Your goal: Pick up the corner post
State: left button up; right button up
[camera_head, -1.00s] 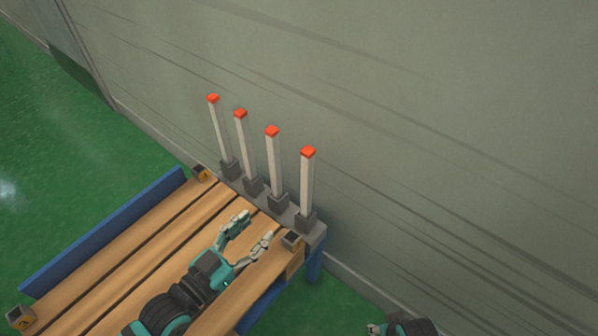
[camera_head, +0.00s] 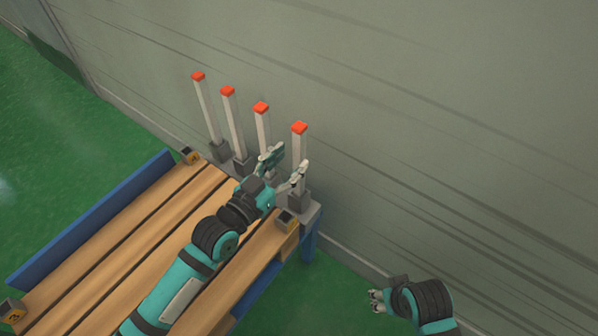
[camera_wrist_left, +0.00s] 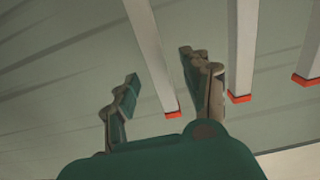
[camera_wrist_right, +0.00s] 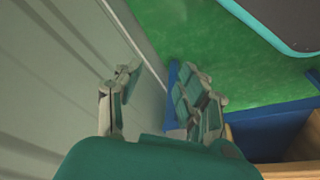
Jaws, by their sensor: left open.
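Several white corner posts with red tips stand upright in dark grey holders along the far edge of the wooden pallet. The rightmost post (camera_head: 298,144) is closest to my left gripper (camera_head: 286,165), which is open in front of it. In the left wrist view, that post (camera_wrist_left: 152,60) appears between the spread fingers (camera_wrist_left: 158,65); I cannot tell whether they touch it. Another post (camera_head: 264,126) stands just left of the gripper. My right gripper (camera_head: 376,300) is apart from the posts at the lower right, open and empty in the right wrist view (camera_wrist_right: 157,72).
The pallet (camera_head: 125,235) has a blue side rail (camera_head: 90,222) and small corner sockets, including one near the posts (camera_head: 287,221). A grey wall (camera_head: 430,130) rises close behind the posts. Green floor (camera_head: 60,130) is clear at the left.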

aim_at(296, 154)
pick_arm(q)
jog(key=shift+x, duration=2)
grip_shut()
pick_arm(e)
jog(key=v, duration=0.2)
jog(key=shift+w+d+r, duration=0.1)
jog(key=shift+r, duration=0.2)
